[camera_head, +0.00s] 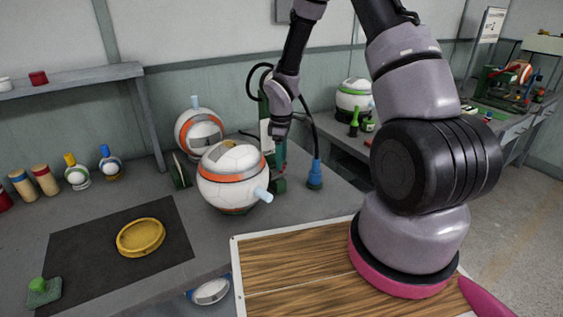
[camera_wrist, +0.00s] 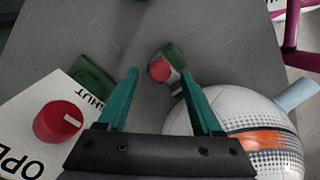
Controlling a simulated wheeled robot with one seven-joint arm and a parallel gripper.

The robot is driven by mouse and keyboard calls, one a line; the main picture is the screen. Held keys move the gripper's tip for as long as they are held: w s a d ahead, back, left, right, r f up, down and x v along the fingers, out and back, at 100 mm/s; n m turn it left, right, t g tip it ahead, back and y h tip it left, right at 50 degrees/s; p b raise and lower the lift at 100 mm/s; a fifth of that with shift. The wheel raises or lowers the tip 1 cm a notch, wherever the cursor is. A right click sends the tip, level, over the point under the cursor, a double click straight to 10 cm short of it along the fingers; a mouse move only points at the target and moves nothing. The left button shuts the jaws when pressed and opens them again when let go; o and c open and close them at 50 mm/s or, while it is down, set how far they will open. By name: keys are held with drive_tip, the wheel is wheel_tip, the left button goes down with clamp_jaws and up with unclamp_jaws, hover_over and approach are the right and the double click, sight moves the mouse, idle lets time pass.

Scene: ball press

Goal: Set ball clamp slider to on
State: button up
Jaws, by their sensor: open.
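The white ball with an orange band (camera_head: 232,178) sits on the bench with a pale blue stub on its right side. It also shows at the right in the wrist view (camera_wrist: 240,118). My gripper (camera_head: 279,145) points down just right of the ball. In the wrist view its two green fingers (camera_wrist: 160,75) are apart with nothing held. A red round-ended part with a green block (camera_wrist: 160,70) shows between the fingertips; contact cannot be told. A red knob (camera_wrist: 58,122) is on a white plate marked SHUT and OPE. I cannot tell which part is the clamp slider.
A second ball (camera_head: 199,130) stands behind the first. A blue plug-like part (camera_head: 315,175) stands to the right of my gripper. A yellow ring dish (camera_head: 140,237) lies on a dark mat at the left. A wooden board (camera_head: 300,265) fills the front.

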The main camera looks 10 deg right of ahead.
drive_tip(key=shift+f, duration=0.8)
clamp_jaws()
idle(0.9)
